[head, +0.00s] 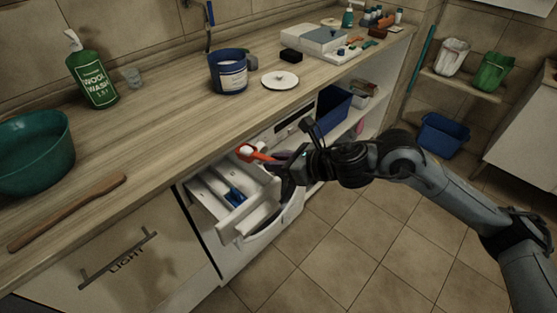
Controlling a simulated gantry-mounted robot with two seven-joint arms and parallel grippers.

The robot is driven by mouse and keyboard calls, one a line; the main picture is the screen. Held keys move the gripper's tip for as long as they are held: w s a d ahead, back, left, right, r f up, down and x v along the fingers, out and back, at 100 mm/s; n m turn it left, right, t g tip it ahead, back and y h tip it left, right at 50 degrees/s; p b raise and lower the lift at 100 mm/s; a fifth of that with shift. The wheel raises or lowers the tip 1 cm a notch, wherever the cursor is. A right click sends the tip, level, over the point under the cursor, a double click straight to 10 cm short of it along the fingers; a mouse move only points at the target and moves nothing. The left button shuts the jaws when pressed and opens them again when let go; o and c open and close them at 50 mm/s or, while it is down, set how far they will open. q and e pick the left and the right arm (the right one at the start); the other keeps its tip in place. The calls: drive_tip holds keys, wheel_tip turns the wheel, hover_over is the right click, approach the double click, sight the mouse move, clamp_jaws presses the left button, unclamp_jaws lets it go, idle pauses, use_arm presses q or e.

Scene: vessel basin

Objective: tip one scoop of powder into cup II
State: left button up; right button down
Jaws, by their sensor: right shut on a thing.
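My right gripper (286,168) is shut on the handle of a red scoop (262,156). White powder shows in the scoop's bowl, which looks about level. The scoop is above the pulled-out white dispenser drawer (238,228), near its back edge under the counter front. The drawer has several compartments, one with a blue piece (235,196) in it. No mark for cup II is readable, so I cannot tell which compartment it is. A blue tub (228,83) with a white label stands open on the counter. My left gripper is out of view.
A white lid (280,80) lies beside the tub. A green Wool Wash bottle (95,82), a teal basin (32,153) and a wooden stick (70,211) are on the counter (150,140). The counter edge runs close behind the scoop. The floor (350,240) is clear.

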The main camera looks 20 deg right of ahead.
wheel_tip(320, 180, down, 5)
drive_tip(key=d+m+g+y+p, duration=0.1)
drive_tip(key=m+y+p, duration=0.6)
drive_tip(key=m, duration=0.5)
drive_tip(key=r+n+h+b, duration=0.1)
drive_tip(key=r+n+h, duration=0.1)
drive_tip(key=n, duration=0.1)
drive_tip(key=r+n+h, duration=0.2)
drive_tip(key=r+n, duration=0.1)
drive_tip(key=r+n+h+b, duration=0.1)
drive_tip(key=r+n, duration=0.1)
drive_tip(key=n, duration=0.2)
drive_tip(key=shift+w+a+r+h+b, duration=0.1)
drive_tip(key=shift+a+r+h+b, duration=0.1)
drive_tip(key=shift+a+h+b, duration=0.2)
drive_tip(key=shift+a+r+n+t+h, duration=0.1)
drive_tip(key=shift+r+n+t+h, duration=0.4)
drive_tip(key=shift+r+n, duration=0.35)
drive_tip(key=shift+n, duration=0.15)
